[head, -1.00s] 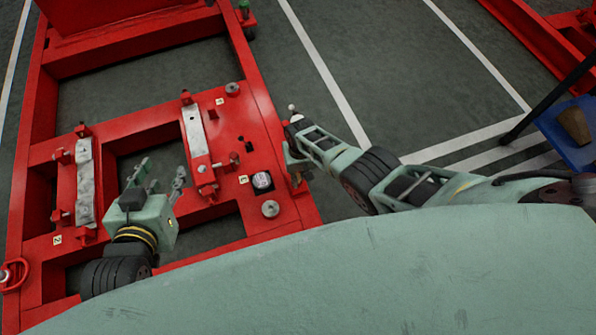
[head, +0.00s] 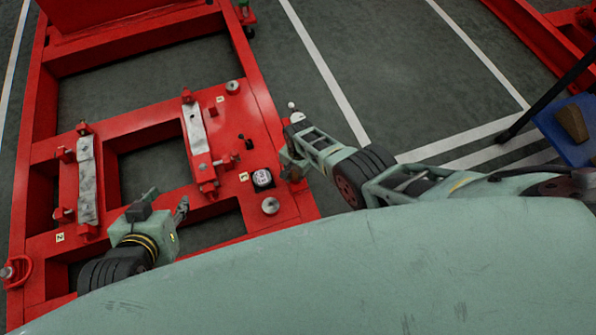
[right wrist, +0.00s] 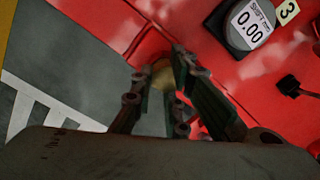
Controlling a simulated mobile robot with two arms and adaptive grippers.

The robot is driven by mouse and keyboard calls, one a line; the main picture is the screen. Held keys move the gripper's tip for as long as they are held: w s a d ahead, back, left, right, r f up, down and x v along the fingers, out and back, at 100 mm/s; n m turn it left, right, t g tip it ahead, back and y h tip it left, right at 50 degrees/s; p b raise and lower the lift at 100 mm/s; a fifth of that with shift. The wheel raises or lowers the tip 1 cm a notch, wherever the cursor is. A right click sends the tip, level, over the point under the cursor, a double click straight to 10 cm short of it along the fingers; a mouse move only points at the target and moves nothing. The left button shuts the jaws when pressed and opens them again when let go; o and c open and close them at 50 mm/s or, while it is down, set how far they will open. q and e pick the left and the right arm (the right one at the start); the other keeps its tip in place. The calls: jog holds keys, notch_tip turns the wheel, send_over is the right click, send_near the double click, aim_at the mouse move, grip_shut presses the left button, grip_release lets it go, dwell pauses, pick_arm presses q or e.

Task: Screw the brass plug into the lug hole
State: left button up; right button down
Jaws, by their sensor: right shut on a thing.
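The brass plug (right wrist: 163,76) is between the fingers of my right gripper (right wrist: 165,88) in the right wrist view. That gripper is shut on it, and the fingers cover much of the plug. In the head view my right gripper (head: 291,162) is at the right edge of the red frame (head: 262,122). The plug's tip is near the red edge, but I cannot tell whether it is in a hole. The lug hole is not visible. My left gripper (head: 165,208) is over the frame's lower part, its fingers apart and empty.
Two grey metal bars (head: 195,130) lie on the frame. A blue bin (head: 572,145) stands far right.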

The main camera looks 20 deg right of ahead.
jog(key=m, duration=0.4)
jog(key=shift+w+a+r+m, duration=0.1)
jog(key=shift+w+a+m, duration=0.1)
jog(key=shift+a+m, duration=0.1)
pick_arm(q)
jog(key=shift+s+a+f, duration=0.15)
jog(key=shift+s+f, duration=0.15)
jog(key=shift+s, duration=0.1)
pick_arm(e)
jog(key=shift+m, duration=1.1)
jog(key=shift+a+m, duration=0.1)
jog(key=shift+m, duration=0.6)
jog(key=m, duration=0.3)
jog(key=m+b, duration=0.1)
jog(key=m, duration=0.5)
jog(key=shift+w+a+m, duration=0.15)
jog(key=shift+w+m, duration=0.15)
jog(key=shift+m, duration=0.1)
pick_arm(q)
jog(key=w+d+r+t+h, duration=0.1)
jog(key=w+d+r+t, duration=0.1)
jog(key=w+r, duration=0.3)
jog(key=shift+w+r+t, duration=0.25)
jog(key=shift+w+t, duration=0.1)
jog(key=shift+t, duration=0.45)
pick_arm(e)
jog(key=shift+m, duration=0.4)
pick_arm(q)
jog(key=shift+d, duration=0.1)
